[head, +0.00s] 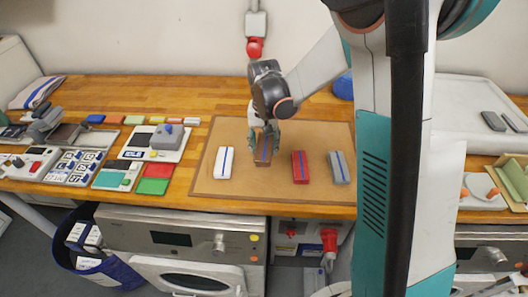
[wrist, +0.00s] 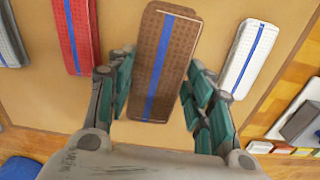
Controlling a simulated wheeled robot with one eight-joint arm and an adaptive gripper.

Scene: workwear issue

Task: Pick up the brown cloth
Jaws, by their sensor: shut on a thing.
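The brown cloth (wrist: 168,62) is a folded block with a blue stripe along its middle. It also shows in the head view (head: 263,158), on the tan board between the white and red cloths. My gripper (wrist: 160,92) has a finger on each side of the brown cloth and is shut on it, across its near half in the wrist view. In the head view my gripper (head: 264,135) reaches down from above and covers part of the cloth. Whether the cloth is clear of the board is hard to tell.
A white cloth (head: 224,163), a red cloth (head: 300,167) and a grey cloth (head: 339,168), all with blue stripes, lie on the tan board (head: 270,191). Several boxes and cards crowd the wooden table's left side. A white tray (head: 455,95) is at the right.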

